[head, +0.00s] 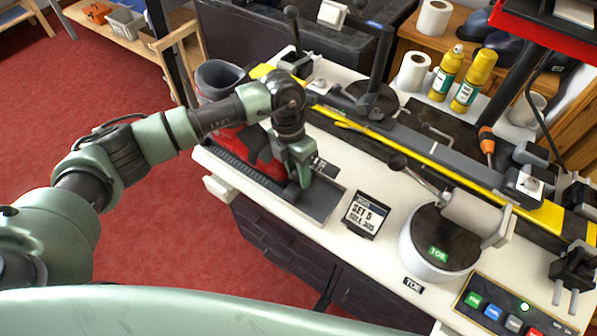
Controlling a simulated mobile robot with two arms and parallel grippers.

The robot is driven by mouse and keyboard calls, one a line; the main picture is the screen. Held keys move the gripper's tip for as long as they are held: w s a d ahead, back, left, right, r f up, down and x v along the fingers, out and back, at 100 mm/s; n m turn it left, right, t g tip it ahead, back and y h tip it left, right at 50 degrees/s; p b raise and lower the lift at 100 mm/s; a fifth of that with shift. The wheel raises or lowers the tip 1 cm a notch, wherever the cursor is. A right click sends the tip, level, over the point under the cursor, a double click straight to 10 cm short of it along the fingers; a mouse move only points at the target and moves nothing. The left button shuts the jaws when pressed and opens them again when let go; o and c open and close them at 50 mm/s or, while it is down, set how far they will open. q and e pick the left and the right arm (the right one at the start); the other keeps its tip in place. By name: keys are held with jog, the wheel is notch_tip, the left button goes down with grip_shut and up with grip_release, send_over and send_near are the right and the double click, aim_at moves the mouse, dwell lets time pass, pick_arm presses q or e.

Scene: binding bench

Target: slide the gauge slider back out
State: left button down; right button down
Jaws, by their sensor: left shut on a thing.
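The gauge is a long dark tray (322,203) along the front edge of the white bench, with a ribbed strip at its left part. A red and grey boot (228,140) stands at its left end, partly hidden behind my left arm. My left gripper (303,180) points down over the right half of the gauge, just right of the boot's red toe. It is shut on the gauge slider (292,188), a small dark piece in the tray that the fingers mostly hide. Bare tray shows to the right of the fingers. My right gripper is not in view.
A small "SET 5" display (366,214) stands right of the gauge. Further right are a round white drum (440,245) with a lever and a button panel (510,310). A yellow-edged ski (420,155) lies behind, with yellow bottles (447,73) beyond it.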

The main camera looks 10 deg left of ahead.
pick_arm(q)
jog(key=shift+r, duration=0.1)
dwell(0.5)
jog(key=s+d, duration=0.1)
jog(key=d, duration=0.1)
jog(key=s+d+b, duration=0.1)
jog(key=d, duration=0.2)
jog(key=s+d, duration=0.1)
jog(key=d, duration=0.1)
jog(key=shift+d, duration=0.25)
jog(key=shift+a, duration=0.1)
jog(key=c, duration=1.5)
grip_release()
jog(key=shift+o, duration=0.8)
